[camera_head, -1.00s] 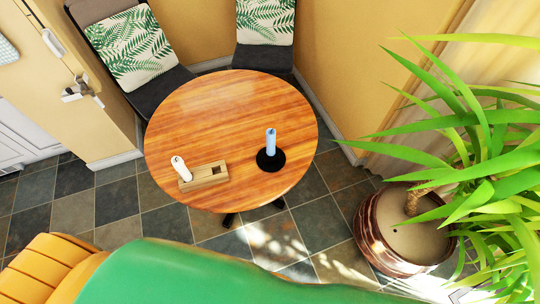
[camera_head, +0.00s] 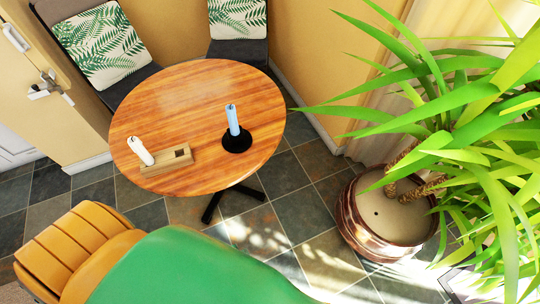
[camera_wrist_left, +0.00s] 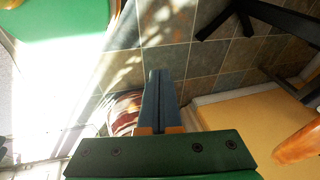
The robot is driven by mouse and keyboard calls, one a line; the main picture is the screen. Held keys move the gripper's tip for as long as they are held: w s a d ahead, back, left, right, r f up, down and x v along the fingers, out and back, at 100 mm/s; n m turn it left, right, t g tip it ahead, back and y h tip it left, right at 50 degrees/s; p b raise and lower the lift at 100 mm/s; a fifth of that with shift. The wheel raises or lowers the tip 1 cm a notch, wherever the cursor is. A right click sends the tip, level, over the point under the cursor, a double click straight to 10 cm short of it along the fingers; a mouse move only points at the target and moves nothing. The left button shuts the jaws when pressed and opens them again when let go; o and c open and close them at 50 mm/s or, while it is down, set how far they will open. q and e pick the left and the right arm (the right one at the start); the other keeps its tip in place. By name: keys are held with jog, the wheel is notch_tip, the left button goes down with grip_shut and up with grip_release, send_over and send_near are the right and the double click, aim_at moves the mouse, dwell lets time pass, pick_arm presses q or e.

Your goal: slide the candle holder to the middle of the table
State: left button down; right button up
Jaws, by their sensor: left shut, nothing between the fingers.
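A round wooden table (camera_head: 215,80) stands left of centre in the head view. A black round holder (camera_head: 236,144) with an upright blue candle (camera_head: 232,120) is near its front right edge. A light wooden block holder (camera_head: 166,170) with a square hole lies near the front left edge. A tilted white candle (camera_head: 141,151) is at the block's left end. My left gripper (camera_wrist_left: 158,75) shows only in the left wrist view, shut and empty over the tiled floor, apart from both holders. My right gripper is in neither view.
A large potted plant (camera_head: 372,235) stands right of the table, its leaves reaching towards it. Two dark chairs with leaf-print cushions (camera_head: 100,45) stand behind the table. The table's middle and back are bare. A wooden edge (camera_wrist_left: 300,146) shows at the wrist view's right.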

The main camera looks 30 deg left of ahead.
pick_arm(q)
jog(key=w+r+m+t+y+b, duration=0.25)
jog(key=w+m+t+b, duration=0.35)
jog(key=w+b, duration=0.85)
jog(key=w+a+r+n+t+y+b, duration=0.1)
jog(key=w+a+r+t+y+b, duration=0.1)
jog(key=w+r+t+y+b, duration=0.3)
jog(key=a+r+t+y+b, duration=0.1)
jog(key=a+r+b, duration=0.1)
jog(key=r, duration=0.5)
jog(key=x, duration=0.3)
jog(key=r+p+x, duration=0.1)
jog(key=x, duration=0.2)
jog(key=p+x, duration=0.1)
jog(key=x, duration=0.2)
jog(key=shift+w+r, duration=0.2)
jog(key=shift+w, duration=0.1)
jog(key=a, duration=0.1)
jog(key=w+a, duration=0.1)
jog(key=a, duration=0.1)
jog(key=shift+w+a+p, duration=0.15)
jog(key=shift+w+p, duration=0.05)
jog(key=shift+p, duration=0.15)
jog(key=shift+w+a+f, duration=0.1)
jog(key=shift+a+f, duration=0.05)
jog(key=shift+a, duration=0.25)
